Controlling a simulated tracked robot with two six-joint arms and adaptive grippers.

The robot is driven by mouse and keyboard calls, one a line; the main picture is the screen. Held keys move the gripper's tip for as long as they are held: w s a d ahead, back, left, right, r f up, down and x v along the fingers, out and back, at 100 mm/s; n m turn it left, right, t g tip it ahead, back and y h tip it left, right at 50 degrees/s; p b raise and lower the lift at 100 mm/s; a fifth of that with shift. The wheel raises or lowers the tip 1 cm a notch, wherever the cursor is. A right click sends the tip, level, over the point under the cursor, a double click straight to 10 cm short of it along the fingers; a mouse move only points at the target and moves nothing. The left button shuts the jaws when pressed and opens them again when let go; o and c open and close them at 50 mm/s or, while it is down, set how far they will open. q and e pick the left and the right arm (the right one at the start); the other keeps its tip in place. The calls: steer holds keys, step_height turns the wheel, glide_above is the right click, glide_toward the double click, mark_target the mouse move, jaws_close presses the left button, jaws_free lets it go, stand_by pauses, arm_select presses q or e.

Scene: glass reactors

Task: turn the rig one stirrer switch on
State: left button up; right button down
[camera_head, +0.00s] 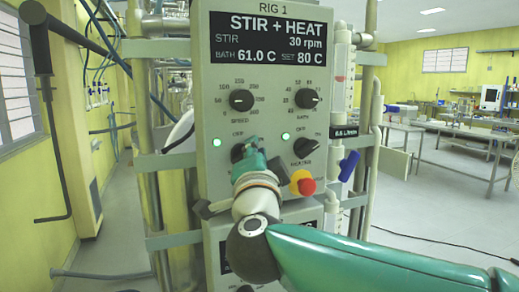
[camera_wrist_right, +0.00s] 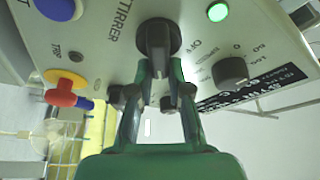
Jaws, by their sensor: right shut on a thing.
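The rig one panel (camera_head: 214,110) is grey, with a display reading STIR 30 rpm. The stirrer switch is a black knob (camera_head: 238,152) at the panel's lower left, mostly hidden behind my gripper in the head view. In the right wrist view the switch (camera_wrist_right: 158,38) shows beside the word STIRRER. My right gripper (camera_head: 250,153) is at the switch, its two fingers (camera_wrist_right: 159,78) closed around the knob's grip from both sides. A green lamp (camera_head: 217,142) beside the switch is lit; it also shows in the wrist view (camera_wrist_right: 217,12). My left gripper is out of view.
The heating knob (camera_head: 305,147) and a red button on yellow (camera_head: 303,183) sit close to the right of my gripper. The speed knob (camera_head: 242,99) is above. A blue-handled valve (camera_head: 348,165) and pipes stand at right. Open floor lies beyond.

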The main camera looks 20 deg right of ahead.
steer(key=shift+w+a+f+y, duration=0.15)
steer(key=shift+a+f+y, duration=0.2)
steer(key=shift+f, duration=0.1)
steer(key=c, duration=1.1)
jaws_free()
steer(key=shift+c, duration=0.2)
steer(key=shift+o, duration=0.2)
steer(key=shift+w+a, duration=0.1)
steer(key=shift+w, duration=0.05)
steer(key=v, duration=1.2)
steer(key=shift+a, duration=0.1)
